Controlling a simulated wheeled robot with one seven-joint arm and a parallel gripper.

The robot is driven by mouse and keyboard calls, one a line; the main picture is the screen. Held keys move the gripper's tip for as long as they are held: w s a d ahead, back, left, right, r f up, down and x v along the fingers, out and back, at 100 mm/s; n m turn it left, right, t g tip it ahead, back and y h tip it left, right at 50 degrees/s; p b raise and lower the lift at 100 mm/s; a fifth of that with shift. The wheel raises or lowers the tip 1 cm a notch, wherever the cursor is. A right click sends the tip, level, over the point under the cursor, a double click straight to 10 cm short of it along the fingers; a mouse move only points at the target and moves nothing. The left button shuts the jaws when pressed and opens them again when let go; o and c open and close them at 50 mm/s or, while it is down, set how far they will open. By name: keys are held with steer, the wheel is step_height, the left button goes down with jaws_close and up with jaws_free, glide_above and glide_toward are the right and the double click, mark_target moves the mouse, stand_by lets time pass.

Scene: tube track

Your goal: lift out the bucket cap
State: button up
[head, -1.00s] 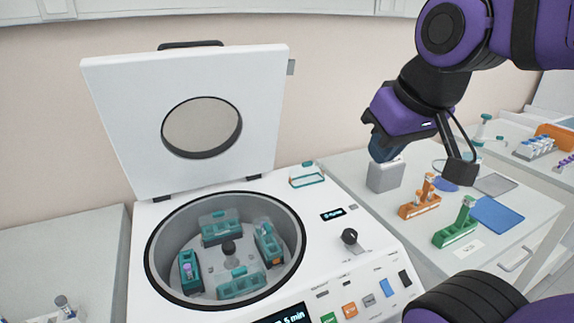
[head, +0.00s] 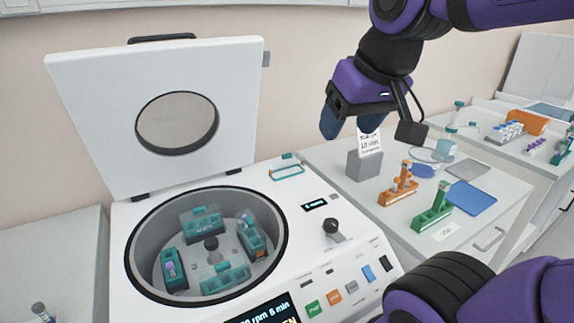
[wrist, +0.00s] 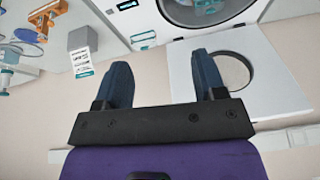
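The open centrifuge (head: 300,235) has several teal buckets in its bowl. The back bucket (head: 201,224) and front bucket (head: 225,279) have cap-like tops with small teal handles. My gripper (head: 350,126) is open and empty, above the side bench right of the centrifuge. Its two blue fingers are apart in the wrist view (wrist: 164,80).
The raised lid (head: 90,110) stands behind the bowl. A grey block with a white label card (head: 364,166), an orange rack (head: 398,190), a green rack (head: 433,212) and a blue mat (head: 472,197) are on the side bench. More racks stand at far right.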

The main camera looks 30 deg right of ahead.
steer(key=o, duration=0.4)
steer(key=shift+m+g, duration=0.4)
steer(key=shift+m, duration=0.4)
steer(key=w, duration=0.1)
steer(key=w+r, duration=0.1)
steer(key=w, duration=0.3)
steer(key=shift+w+d+r, duration=0.1)
steer(key=shift+d+r, duration=0.15)
steer(key=shift+d, duration=0.1)
steer(key=m+g+y, duration=0.3)
steer(key=m+g, duration=0.1)
steer(key=m, duration=1.1)
glide_above(287, 154)
steer(key=d, duration=0.3)
step_height(287, 154, down, 25)
steer(key=shift+f, duration=0.55)
steer(key=shift+a+x, duration=0.2)
steer(key=shift+x, duration=2.45)
steer(key=shift+a+x, duration=0.15)
steer(key=shift+x, duration=2.45)
